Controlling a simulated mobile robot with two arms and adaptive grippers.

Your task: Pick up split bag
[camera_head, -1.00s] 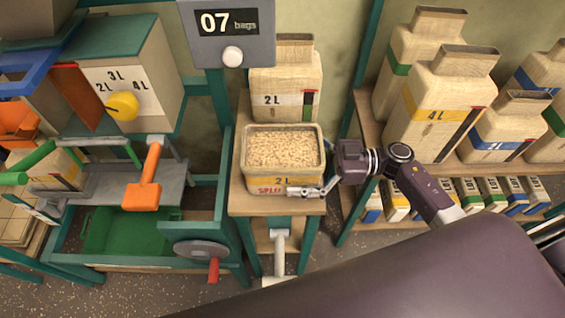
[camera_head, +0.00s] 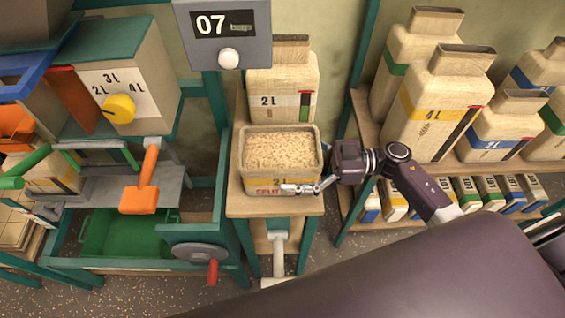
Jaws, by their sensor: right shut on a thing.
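The split bag (camera_head: 262,183) is an open-topped tan container full of grain, with a yellow band reading 2 L and red SPLIT lettering. It is upright at the front of the small wooden stand (camera_head: 270,205). My right gripper (camera_head: 302,188) comes in from the right and is shut on the bag's front right edge. Its fingers cover the end of the lettering. Whether the bag's base touches the stand is hard to tell. My left gripper is out of view.
A closed 2 L bag (camera_head: 284,85) stands behind the split bag. A counter display (camera_head: 224,25) reading 07 hangs above. Shelves of bags (camera_head: 433,110) are at right. The dosing machine (camera_head: 120,85) and a green bin (camera_head: 125,235) are at left.

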